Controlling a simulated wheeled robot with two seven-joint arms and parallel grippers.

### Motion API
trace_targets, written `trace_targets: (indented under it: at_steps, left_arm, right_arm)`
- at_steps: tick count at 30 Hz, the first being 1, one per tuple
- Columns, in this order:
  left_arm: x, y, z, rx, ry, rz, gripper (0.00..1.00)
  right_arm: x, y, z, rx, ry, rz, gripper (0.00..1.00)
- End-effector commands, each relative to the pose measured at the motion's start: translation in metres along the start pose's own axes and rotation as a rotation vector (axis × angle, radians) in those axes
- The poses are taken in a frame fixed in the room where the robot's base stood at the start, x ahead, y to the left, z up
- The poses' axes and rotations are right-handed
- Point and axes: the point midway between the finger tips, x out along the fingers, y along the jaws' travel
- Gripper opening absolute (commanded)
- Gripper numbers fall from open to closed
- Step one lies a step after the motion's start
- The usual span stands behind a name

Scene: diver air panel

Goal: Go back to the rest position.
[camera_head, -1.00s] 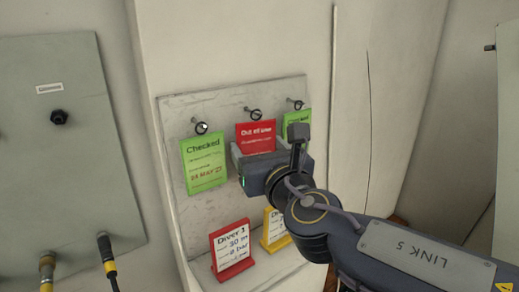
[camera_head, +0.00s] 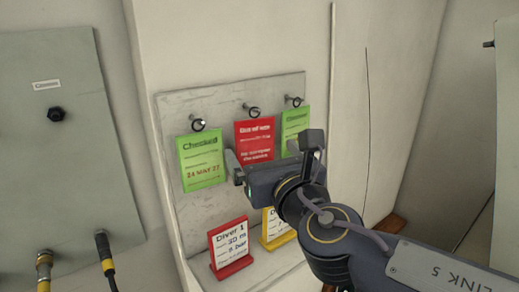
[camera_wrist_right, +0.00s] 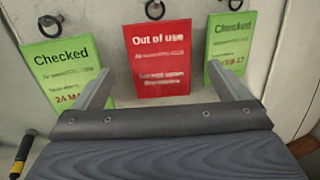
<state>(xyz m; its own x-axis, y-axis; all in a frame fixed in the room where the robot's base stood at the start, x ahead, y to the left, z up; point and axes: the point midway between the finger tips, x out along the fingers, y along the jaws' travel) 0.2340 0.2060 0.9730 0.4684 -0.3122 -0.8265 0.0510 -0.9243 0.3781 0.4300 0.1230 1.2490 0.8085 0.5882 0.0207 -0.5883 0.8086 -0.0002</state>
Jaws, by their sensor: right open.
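That red tag (camera_head: 256,140) hangs from the middle hook, apart from the fingers as far as I can tell. A green "Checked" tag (camera_head: 201,159) hangs on the left hook and another green tag (camera_head: 294,121) on the right hook, partly hidden by my gripper in the head view. My left gripper is out of view.
A red "Diver 1" card (camera_head: 230,249) and a yellow card (camera_head: 276,229) stand on the ledge below the tags, the yellow one partly covered by my arm. A grey panel (camera_head: 60,170) with hoses (camera_head: 105,255) is at left. The wall right of the board is bare.

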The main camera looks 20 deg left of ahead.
Motion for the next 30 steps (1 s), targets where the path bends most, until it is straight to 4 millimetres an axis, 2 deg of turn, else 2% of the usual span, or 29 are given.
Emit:
trace_targets:
  at_steps: [6,11,14,17,20,24,27,30]
  left_arm:
    - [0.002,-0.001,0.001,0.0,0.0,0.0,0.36]
    - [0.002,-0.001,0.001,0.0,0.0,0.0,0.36]
    - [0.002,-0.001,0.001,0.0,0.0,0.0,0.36]
    - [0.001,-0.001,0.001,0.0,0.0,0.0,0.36]
    - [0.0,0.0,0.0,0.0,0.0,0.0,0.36]
    - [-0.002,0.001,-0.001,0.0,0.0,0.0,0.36]
    - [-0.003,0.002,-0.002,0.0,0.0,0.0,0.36]
    - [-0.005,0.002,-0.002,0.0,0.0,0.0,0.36]
  right_arm:
    - [-0.029,0.0,0.0,0.001,-0.001,0.001,0.95]
    - [-0.04,0.0,0.0,0.0,0.0,0.0,0.95]
    - [-0.044,-0.007,-0.002,0.028,0.007,-0.017,0.95]
    - [-0.05,-0.032,-0.007,0.134,0.028,-0.081,0.95]
    - [-0.063,-0.074,-0.02,0.329,0.06,-0.196,0.95]
    - [-0.095,-0.137,-0.048,0.672,0.087,-0.398,0.95]
    - [-0.123,-0.174,-0.072,0.919,0.086,-0.547,0.95]
    - [-0.154,-0.202,-0.096,1.166,0.066,-0.696,0.95]
